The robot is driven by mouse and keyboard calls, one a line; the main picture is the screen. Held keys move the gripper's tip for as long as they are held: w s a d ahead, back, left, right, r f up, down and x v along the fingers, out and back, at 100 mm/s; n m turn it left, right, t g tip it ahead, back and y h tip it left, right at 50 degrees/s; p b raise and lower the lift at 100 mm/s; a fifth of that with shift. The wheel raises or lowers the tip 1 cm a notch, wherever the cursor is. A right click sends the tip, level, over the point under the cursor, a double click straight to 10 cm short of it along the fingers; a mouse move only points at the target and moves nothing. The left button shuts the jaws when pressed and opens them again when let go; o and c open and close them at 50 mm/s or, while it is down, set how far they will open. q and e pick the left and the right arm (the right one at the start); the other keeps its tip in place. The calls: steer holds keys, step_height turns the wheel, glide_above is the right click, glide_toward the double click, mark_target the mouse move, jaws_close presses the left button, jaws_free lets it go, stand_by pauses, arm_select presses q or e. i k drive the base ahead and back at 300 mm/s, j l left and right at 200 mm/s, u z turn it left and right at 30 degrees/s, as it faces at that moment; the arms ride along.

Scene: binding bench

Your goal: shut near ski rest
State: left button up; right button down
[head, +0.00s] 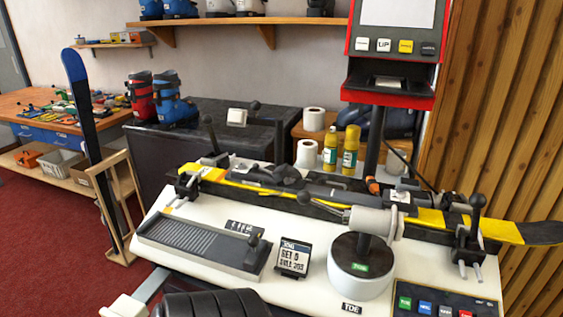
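A long yellow and black ski (432,217) lies across the white bench top, with dark binding parts along its middle. It passes through two black ski rests. One ski rest (188,188) stands at the left, with a black lever standing up behind it. The other ski rest (468,246) stands at the right, closer to the camera, with its black-knobbed lever upright. I cannot tell whether the jaws of either rest grip the ski.
A white drum (358,277) with a dark top and a pale cylinder above it stands before the ski. A grey ribbed tray (200,242), a small sign (293,258) and a button panel (446,302) lie along the front. A red-framed machine (392,47) rises behind.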

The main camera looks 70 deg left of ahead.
mark_target(135, 305)
steer(key=u, duration=3.25)
